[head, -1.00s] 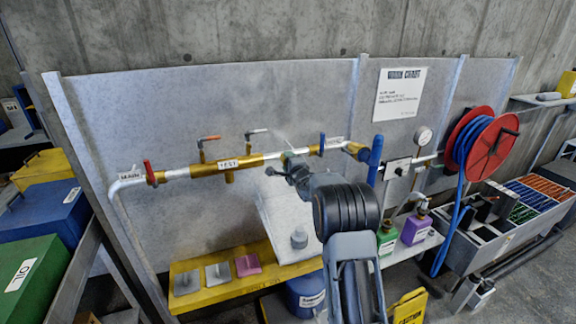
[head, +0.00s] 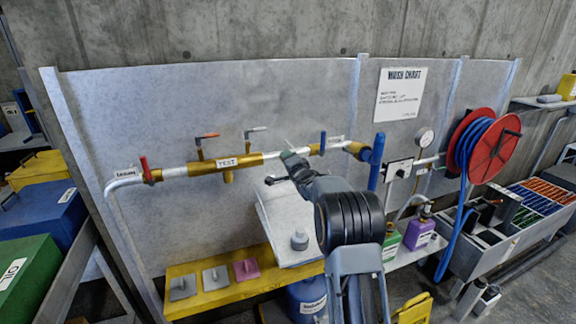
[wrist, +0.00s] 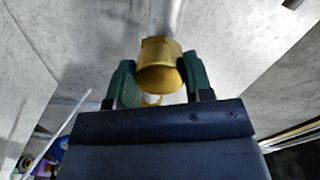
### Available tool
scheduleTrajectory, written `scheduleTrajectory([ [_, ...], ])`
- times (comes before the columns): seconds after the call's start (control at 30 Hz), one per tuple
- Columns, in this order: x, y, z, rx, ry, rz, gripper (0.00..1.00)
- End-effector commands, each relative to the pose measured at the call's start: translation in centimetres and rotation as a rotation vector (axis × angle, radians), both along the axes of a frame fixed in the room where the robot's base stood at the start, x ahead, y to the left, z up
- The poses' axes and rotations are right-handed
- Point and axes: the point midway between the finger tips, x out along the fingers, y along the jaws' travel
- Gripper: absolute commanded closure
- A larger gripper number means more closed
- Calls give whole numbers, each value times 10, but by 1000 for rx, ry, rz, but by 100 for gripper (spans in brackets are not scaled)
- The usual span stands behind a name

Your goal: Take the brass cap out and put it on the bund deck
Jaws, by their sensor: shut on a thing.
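My gripper (wrist: 160,88) has green fingers on either side of a brass cap (wrist: 160,70) and is shut on it. A grey pipe runs up behind the cap in the wrist view; I cannot tell whether the two are joined. In the head view my gripper (head: 287,155) is at the pipe line (head: 277,158), right of the brass section marked TEST (head: 227,163). The cap cannot be made out there. A yellow deck (head: 222,294), which looks like the bund deck, is lower left and carries two grey pads (head: 183,287) and a pink pad (head: 246,268).
Lever handles (head: 207,136) stand above the pipe, with a red handle (head: 146,168) at left and a blue one (head: 323,142) at right. A pale sloped board (head: 275,215) with a grey knob (head: 299,239) is below my gripper. Green and purple bottles (head: 420,232) stand at right.

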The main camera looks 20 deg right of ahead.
Motion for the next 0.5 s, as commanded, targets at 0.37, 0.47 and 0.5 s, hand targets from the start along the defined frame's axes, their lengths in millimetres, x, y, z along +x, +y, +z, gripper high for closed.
scheduleTrajectory([
  [0.37,0,0,0,-30,1,1,82],
  [0.47,0,0,-1,-39,1,1,82],
  [0.5,0,0,-2,-53,1,1,82],
])
